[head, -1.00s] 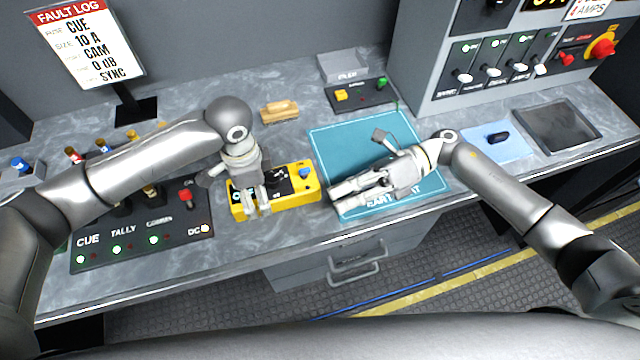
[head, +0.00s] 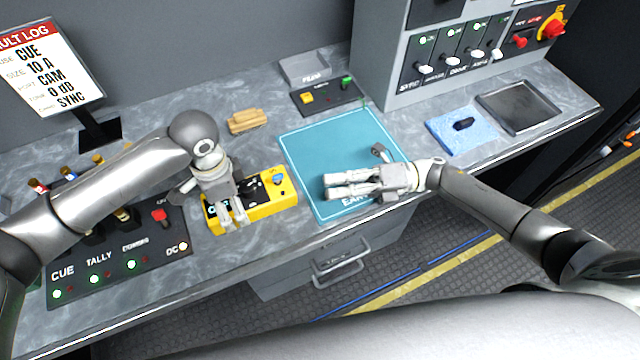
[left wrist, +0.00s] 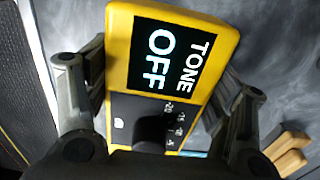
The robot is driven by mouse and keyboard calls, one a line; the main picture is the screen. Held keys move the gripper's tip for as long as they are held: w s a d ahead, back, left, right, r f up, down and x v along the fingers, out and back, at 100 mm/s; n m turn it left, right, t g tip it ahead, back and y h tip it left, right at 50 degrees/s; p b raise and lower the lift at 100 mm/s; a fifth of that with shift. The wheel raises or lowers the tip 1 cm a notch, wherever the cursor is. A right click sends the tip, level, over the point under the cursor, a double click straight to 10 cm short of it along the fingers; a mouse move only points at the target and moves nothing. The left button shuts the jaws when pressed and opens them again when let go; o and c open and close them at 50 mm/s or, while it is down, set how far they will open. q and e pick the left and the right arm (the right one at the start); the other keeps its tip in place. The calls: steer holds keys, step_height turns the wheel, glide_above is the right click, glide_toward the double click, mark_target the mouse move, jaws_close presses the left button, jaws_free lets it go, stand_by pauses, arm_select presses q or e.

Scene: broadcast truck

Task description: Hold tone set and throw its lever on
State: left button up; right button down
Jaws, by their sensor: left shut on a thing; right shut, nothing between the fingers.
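The yellow tone set (head: 262,207) lies on the grey bench, left of the teal mat. In the left wrist view the tone set (left wrist: 120,50) has a black screen reading TONE OFF and a dark knob below it. A blue knob (head: 278,180) shows at its right end in the head view; I cannot make out the lever clearly. My left gripper (head: 234,222) is shut on the tone set's left part, one finger on each side (left wrist: 155,115). My right gripper (head: 328,187) is shut and empty above the teal mat, to the right of the tone set.
A cue panel (head: 115,262) with switches stands left of the tone set. The teal mat (head: 310,150), a wooden block (head: 247,121) and a small button box (head: 328,97) lie behind and right. A blue pad (head: 462,130) and black tray (head: 518,105) are far right.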

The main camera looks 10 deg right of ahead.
steer(key=a, duration=0.8)
steer(key=shift+w+a+r, duration=0.1)
steer(key=shift+a+r, duration=0.25)
steer(key=shift+w+r+m+h, duration=0.3)
steer(key=shift+r+m, duration=0.2)
steer(key=shift+m, duration=0.6)
steer(key=shift+w+r+m, duration=0.2)
steer(key=shift+r+m, duration=0.05)
steer(key=shift+m, duration=0.35)
steer(key=shift+w+a+r+m+h, duration=0.1)
steer(key=shift+w+r+m+h, duration=0.25)
steer(key=shift+m, duration=0.55)
steer(key=shift+f, duration=0.1)
steer(key=shift+s, duration=0.1)
steer(key=shift+d, duration=0.45)
steer(key=d, duration=0.9)
steer(key=shift+r, duration=0.4)
